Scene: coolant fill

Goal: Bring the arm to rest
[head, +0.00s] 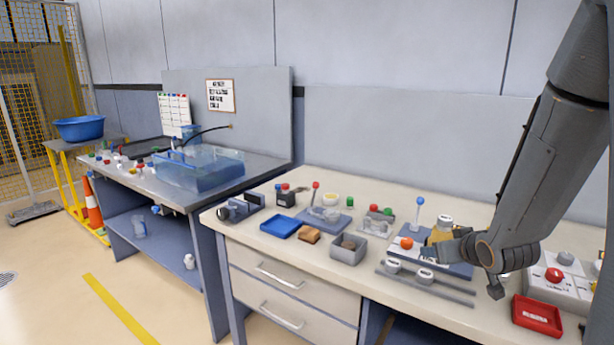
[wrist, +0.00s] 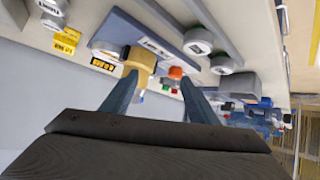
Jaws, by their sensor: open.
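My arm reaches in from the right of the head view, over the bench (head: 330,185). My gripper (head: 432,249) is at the end of the arm, close to the fixture with an amber bottle (head: 440,234) and an orange knob (head: 407,242). In the wrist view my gripper (wrist: 158,82) has its two fingers apart with nothing held between them. The amber bottle (wrist: 140,58) and the orange knob (wrist: 175,72) show beyond the fingertips. The exact distance from the fingers to the bottle cannot be told.
A lever with a blue ball (head: 420,201) rises behind the knob. A red tray (head: 537,316) and a button box (head: 560,287) are on the right. A grey bin (head: 348,251) and a blue tray (head: 281,227) are on the left. The air above the bench's left half is free.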

